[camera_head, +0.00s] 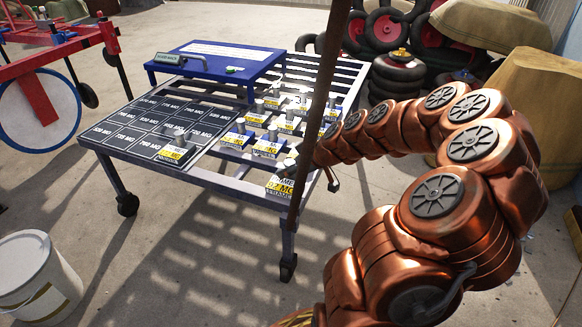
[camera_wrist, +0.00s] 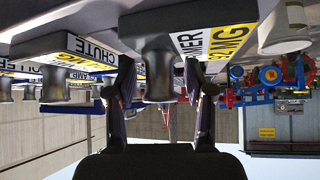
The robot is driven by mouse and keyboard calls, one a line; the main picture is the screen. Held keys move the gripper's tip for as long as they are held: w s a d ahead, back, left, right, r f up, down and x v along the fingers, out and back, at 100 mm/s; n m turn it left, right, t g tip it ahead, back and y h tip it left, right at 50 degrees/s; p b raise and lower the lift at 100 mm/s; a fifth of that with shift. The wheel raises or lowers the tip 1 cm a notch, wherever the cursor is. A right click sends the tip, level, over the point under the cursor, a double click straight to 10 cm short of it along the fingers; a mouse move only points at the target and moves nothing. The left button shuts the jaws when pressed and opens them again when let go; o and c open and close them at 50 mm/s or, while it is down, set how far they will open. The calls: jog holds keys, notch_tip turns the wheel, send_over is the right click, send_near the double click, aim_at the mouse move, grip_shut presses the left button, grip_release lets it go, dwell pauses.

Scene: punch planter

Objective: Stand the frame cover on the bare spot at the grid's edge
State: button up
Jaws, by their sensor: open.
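A block with a yellow-and-white label ending "92 MG" (camera_head: 279,188) is at the table's front right corner, partly behind a dark pole. I cannot read its full name, so I cannot tell if it is the frame cover. In the wrist view, which is upside down, its grey knob (camera_wrist: 160,70) is between the fingers of my gripper (camera_wrist: 160,88). The fingers are open, with gaps beside the knob. In the head view, the gripper is mostly hidden by the pole and arm. The dark tile grid (camera_head: 150,120) is on the table's left half.
Several similar knobbed blocks (camera_head: 265,147) stand on the slats, close behind the corner block. One block (camera_head: 177,154) is on the grid's right side. A white bucket (camera_head: 38,275) is on the floor at left.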

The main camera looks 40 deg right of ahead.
jog(key=shift+s+d+r+p, duration=0.1)
jog(key=shift+s+r+p, duration=0.1)
jog(key=shift+r+p, duration=0.2)
jog(key=p+v, duration=0.2)
jog(key=v, duration=0.9)
jog(key=shift+s+p, duration=0.2)
jog(key=shift+p, duration=0.1)
jog(key=shift+d, duration=0.1)
